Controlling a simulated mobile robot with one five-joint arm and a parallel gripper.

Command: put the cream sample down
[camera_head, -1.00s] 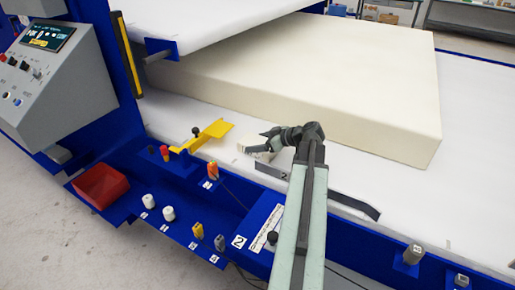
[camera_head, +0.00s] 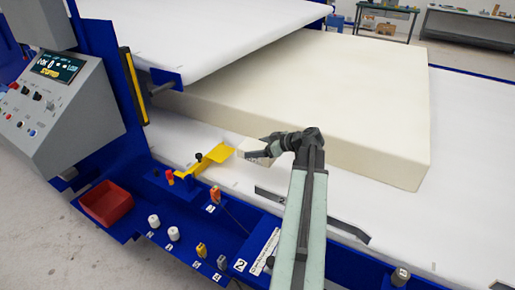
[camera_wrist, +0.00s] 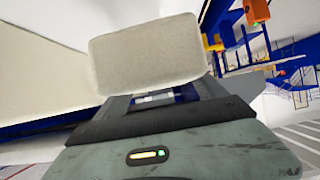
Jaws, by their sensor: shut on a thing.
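The cream sample (camera_wrist: 148,55) is a small pale block held in the jaws of my gripper. It fills the upper middle of the wrist view and hides most of the fingers. In the head view the sample (camera_head: 247,146) shows as a small pale piece at the tip of my gripper (camera_head: 258,152), beside the yellow bracket. My gripper is shut on it, over the white bed near the front face of the large foam block (camera_head: 330,95). I cannot tell whether the sample touches the bed.
The yellow bracket (camera_head: 215,155) stands just left of my gripper. A dark flat bar (camera_head: 335,222) lies on the white bed to the right. A red bin (camera_head: 106,203) and several small items sit on the blue front shelf. A white upper plate (camera_head: 215,30) overhangs the back left.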

